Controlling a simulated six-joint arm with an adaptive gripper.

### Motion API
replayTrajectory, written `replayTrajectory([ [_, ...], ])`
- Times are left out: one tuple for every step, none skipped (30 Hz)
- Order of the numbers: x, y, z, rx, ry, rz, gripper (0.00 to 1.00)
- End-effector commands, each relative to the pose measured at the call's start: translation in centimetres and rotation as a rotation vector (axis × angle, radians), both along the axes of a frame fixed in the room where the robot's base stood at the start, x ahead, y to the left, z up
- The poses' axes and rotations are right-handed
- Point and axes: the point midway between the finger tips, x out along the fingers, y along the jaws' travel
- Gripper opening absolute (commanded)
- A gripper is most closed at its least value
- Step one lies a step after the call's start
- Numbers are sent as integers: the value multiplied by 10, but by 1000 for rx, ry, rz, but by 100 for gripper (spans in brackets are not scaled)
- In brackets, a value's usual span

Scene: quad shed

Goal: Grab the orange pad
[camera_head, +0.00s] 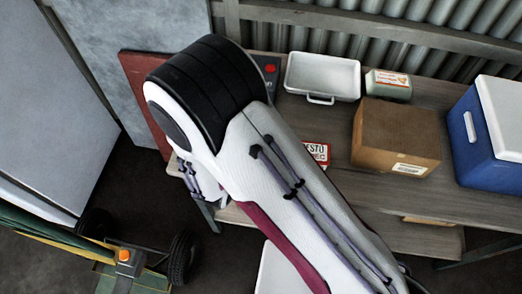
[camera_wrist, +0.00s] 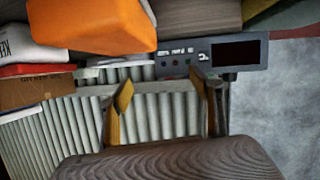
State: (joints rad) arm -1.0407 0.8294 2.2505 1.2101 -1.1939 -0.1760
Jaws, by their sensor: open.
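An orange block-like object with rounded edges and a pale side, which looks like the orange pad (camera_wrist: 95,22), fills the upper left of the wrist view. Its top is cut off by the picture edge. My gripper (camera_wrist: 165,92) is open, with its two yellowish fingers apart and nothing seen between them. The pad lies above and left of the fingers in that view, and I cannot tell the distance. In the head view my arm covers the gripper, and I do not see the pad there.
The wooden bench (camera_head: 440,100) holds a white tray (camera_head: 322,78), a small packet (camera_head: 388,85), a cardboard box (camera_head: 400,135), a red-and-white sign (camera_head: 320,155) and a blue cooler (camera_head: 475,140). A dark control panel (camera_wrist: 225,55) is beyond the fingers. A cart (camera_head: 125,256) stands lower left.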

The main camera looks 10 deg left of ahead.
Motion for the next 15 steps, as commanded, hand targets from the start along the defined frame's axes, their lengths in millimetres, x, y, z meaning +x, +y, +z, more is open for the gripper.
replayTrajectory([
  [-6,0,-6,-31,-19,1,64],
  [-9,-1,-7,-49,-33,-2,64],
  [-13,-2,-10,-73,-53,-3,64],
  [-16,-3,-11,-89,-69,-4,64],
  [-19,-4,-13,-108,-83,-5,64],
  [-23,-4,-14,-132,-103,-6,64],
  [-26,-5,-15,-150,-119,-7,64],
  [-30,-6,-16,-168,-134,-6,64],
  [-34,-7,-17,-190,-153,-7,64],
  [-37,-8,-17,-207,-168,-7,64],
  [-40,-8,-17,-222,-183,-5,64],
  [-44,-9,-18,-242,-201,-5,64],
  [-47,-10,-18,-256,-215,-4,64],
  [-50,-10,-19,-266,-228,-3,64],
  [-55,-11,-20,-277,-244,-1,64],
])
